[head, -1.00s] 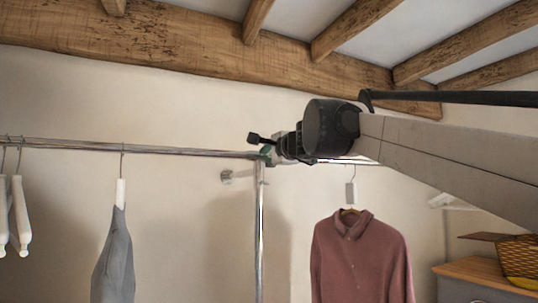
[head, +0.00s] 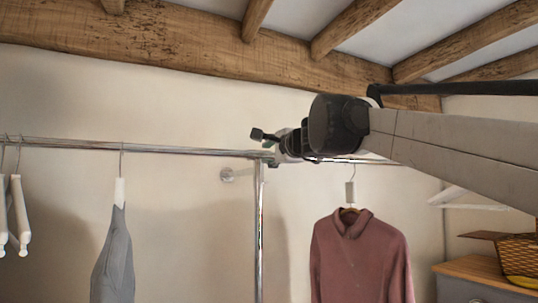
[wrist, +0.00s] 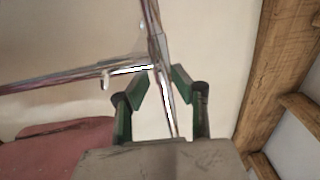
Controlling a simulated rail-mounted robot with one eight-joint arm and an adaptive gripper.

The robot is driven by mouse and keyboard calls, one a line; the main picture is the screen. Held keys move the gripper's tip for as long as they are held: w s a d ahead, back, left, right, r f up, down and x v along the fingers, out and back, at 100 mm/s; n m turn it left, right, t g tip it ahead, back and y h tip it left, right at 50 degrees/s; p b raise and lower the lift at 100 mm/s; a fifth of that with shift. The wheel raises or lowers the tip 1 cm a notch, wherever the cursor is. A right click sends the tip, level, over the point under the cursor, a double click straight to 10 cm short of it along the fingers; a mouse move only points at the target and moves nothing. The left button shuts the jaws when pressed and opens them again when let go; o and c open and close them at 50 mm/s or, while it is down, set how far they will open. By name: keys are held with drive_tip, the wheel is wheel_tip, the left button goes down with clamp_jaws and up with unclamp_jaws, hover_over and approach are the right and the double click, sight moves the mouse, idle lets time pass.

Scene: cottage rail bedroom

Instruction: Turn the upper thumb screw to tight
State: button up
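The upper thumb screw cannot be made out clearly in either view. The metal rail joint (wrist: 155,62) where it may sit is at my fingertips, and my gripper hides much of it in the head view. My gripper (wrist: 160,82) has two green fingers spread apart, one on each side of a chrome tube by the joint. I see no thing pinched between them. In the head view my gripper (head: 268,155) is at the top of the upright post (head: 259,225), against the horizontal rail (head: 170,150).
A grey garment (head: 115,255) and white hangers (head: 18,215) hang on the left. A dusty-red shirt (head: 360,260) hangs below my arm on the right. A wall flange (head: 227,175) is behind the post. Wooden beams (head: 200,50) run overhead. A basket (head: 520,257) stands at far right.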

drive_tip(key=v, duration=1)
drive_tip(key=s+d+f+n+g+h+b, duration=0.2)
drive_tip(key=s+f, duration=0.8)
drive_tip(key=f, duration=1.1)
drive_tip(key=s+d+f+n+g+h+b, duration=0.3)
drive_tip(key=s+d+f+n, duration=0.3)
drive_tip(key=f, duration=1.5)
drive_tip(key=s+d+f+n+g+h+b, duration=0.2)
drive_tip(key=s+d+f, duration=0.7)
drive_tip(key=f, duration=1.3)
drive_tip(key=s+n+g+b, duration=0.1)
drive_tip(key=s+n+g, duration=0.1)
drive_tip(key=s, duration=0.3)
drive_tip(key=shift+s+n+h, duration=0.35)
drive_tip(key=shift+n+h, duration=0.05)
drive_tip(key=shift+n, duration=0.1)
drive_tip(key=shift+d, duration=0.1)
